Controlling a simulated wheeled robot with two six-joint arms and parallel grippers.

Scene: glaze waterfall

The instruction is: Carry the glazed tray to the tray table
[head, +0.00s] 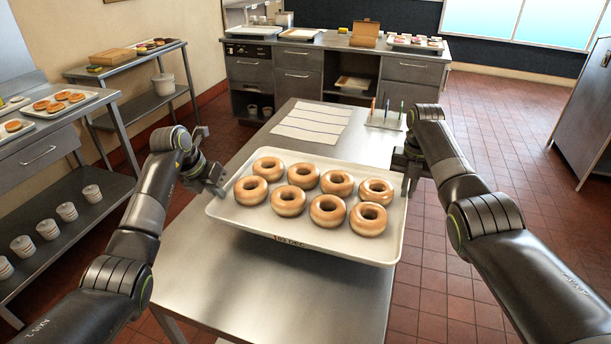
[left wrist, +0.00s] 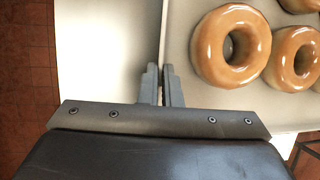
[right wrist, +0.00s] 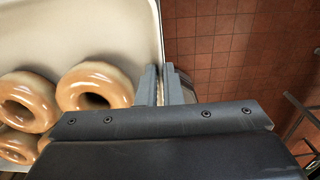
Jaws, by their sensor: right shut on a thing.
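The white glazed tray (head: 235,212) holds several shiny glazed doughnuts (head: 327,210) in two rows. It looks raised over the steel table (head: 270,295), and its right end reaches past the table edge. My left gripper (head: 218,188) is shut on the tray's left rim; the left wrist view shows its fingers (left wrist: 163,88) on both sides of the rim. My right gripper (head: 407,178) is shut on the right rim, with its fingers (right wrist: 158,88) around it in the right wrist view. I cannot tell which table is the tray table.
A white sheet (head: 312,122) and a holder with coloured sticks (head: 385,120) lie at the table's far end. A shelf unit (head: 70,140) with doughnuts and cups stands left. A back counter (head: 330,60) carries more trays. Open tiled floor (head: 500,130) lies right.

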